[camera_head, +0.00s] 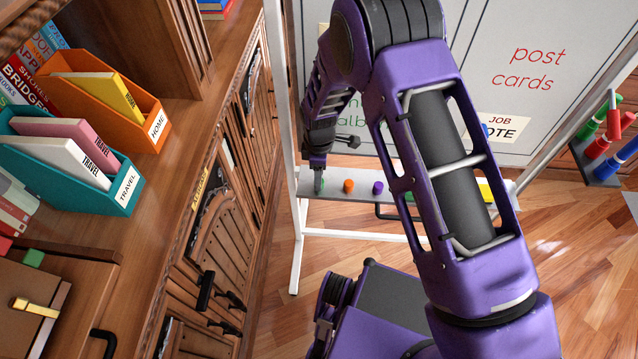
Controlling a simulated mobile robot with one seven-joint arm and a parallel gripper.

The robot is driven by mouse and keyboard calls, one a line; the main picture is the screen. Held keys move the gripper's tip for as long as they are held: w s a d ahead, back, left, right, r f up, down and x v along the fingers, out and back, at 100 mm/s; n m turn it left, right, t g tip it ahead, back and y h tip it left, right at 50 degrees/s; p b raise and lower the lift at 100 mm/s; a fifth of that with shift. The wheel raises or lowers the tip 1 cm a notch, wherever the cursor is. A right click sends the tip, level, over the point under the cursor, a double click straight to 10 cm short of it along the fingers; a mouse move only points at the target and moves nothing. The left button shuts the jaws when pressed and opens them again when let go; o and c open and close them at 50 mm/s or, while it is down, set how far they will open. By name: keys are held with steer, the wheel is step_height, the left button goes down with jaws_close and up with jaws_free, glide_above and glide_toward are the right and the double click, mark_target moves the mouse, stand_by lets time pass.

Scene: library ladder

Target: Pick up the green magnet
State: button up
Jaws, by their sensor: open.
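The green magnet (322,184) is a small piece at the left end of the whiteboard's narrow grey tray (330,193). Only a sliver of it shows beside my gripper's finger. My gripper (318,187) points down at the magnet from above, with its tip at the tray. The gap between the fingers is hard to see from this side, and I cannot tell whether they touch the magnet. My gripper is open. An orange magnet (348,186) and a purple magnet (378,187) sit in a row to the right.
The whiteboard (530,95) stands behind the tray on a white frame. A yellow item (485,191) lies farther right, partly behind my arm. A wooden cabinet (215,225) with an orange box (150,110) and a teal box (120,195) fills the left. Bare wood floor (560,245) shows at right.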

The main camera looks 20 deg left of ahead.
steer(key=shift+f, duration=0.95)
jaws_close()
steer(key=shift+r, duration=0.1)
